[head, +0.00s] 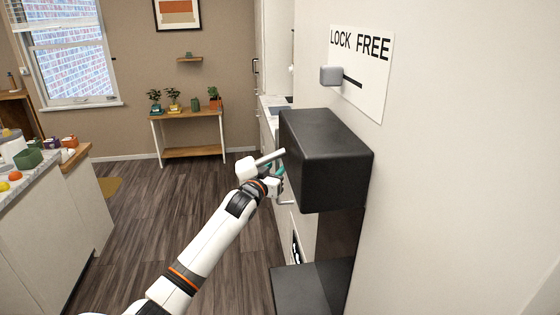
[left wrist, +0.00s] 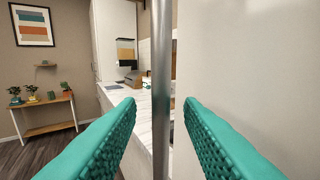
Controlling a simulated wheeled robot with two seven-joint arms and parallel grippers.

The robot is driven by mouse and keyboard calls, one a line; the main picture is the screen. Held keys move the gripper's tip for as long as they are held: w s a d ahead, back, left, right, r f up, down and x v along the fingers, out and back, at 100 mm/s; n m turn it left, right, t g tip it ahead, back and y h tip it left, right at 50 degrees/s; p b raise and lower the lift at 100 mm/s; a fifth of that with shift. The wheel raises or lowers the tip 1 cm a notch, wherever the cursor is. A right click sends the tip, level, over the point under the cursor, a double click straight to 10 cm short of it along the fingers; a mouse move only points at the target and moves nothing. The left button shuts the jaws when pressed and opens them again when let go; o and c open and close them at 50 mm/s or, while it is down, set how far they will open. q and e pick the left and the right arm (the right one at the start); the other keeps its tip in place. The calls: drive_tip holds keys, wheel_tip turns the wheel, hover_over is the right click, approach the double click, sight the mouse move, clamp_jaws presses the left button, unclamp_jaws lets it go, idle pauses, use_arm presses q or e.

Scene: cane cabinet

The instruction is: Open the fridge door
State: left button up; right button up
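A vertical grey metal bar (left wrist: 162,60), which looks like a door handle, runs top to bottom in the left wrist view. A plain pale panel (left wrist: 250,60), apparently the fridge door, fills the right of that view. My left gripper (head: 279,172) is open. Its teal fingers stand on either side of the bar in the left wrist view, with gaps on both sides. I cannot tell how deep the bar sits between them. In the head view a black box-shaped body (head: 325,165) hides most of the door area. My right gripper is out of view.
A pale wall with a "LOCK FREE" sign (head: 362,62) lies at the right. A counter (head: 45,205) with fruit and pots stands at the left. A wooden plant table (head: 190,115) is at the back. The wood floor (head: 150,225) between is clear.

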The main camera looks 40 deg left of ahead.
use_arm(q)
drive_tip(key=x, duration=0.3)
drive_tip(key=shift+w+r+p, duration=0.15)
drive_tip(key=shift+p, duration=0.15)
drive_tip(key=shift+w+a, duration=0.15)
drive_tip(key=shift+w, duration=0.25)
clamp_jaws()
